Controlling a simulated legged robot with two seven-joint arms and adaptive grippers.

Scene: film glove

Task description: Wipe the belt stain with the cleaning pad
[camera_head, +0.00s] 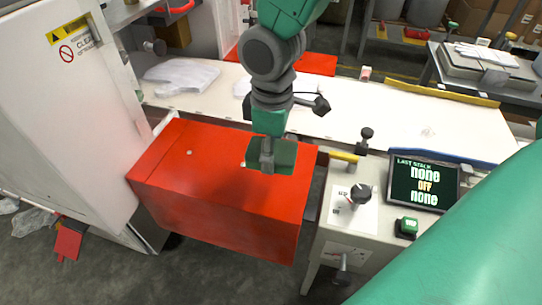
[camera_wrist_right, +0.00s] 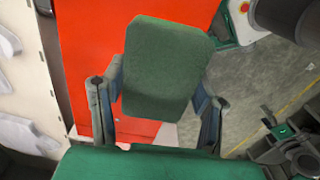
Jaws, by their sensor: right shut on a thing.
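My right gripper (camera_head: 266,160) is shut on a dark green cleaning pad (camera_head: 285,156) over the top of the red box. The pad also shows in the right wrist view (camera_wrist_right: 165,65), flat face toward the camera, between the two fingers. I cannot tell whether it touches the box. The white belt (camera_head: 350,115) runs behind the box, apart from the pad. A faint greyish mark (camera_head: 428,131) on the belt's right part may be the stain. My left gripper is not in view.
The red box (camera_head: 215,190) stands in front of the belt. White gloves (camera_head: 182,75) lie on the belt's left part. A control stand with a screen (camera_head: 425,182), a green button (camera_head: 407,226) and black knobs is at the right. A white cabinet (camera_head: 65,100) stands at the left.

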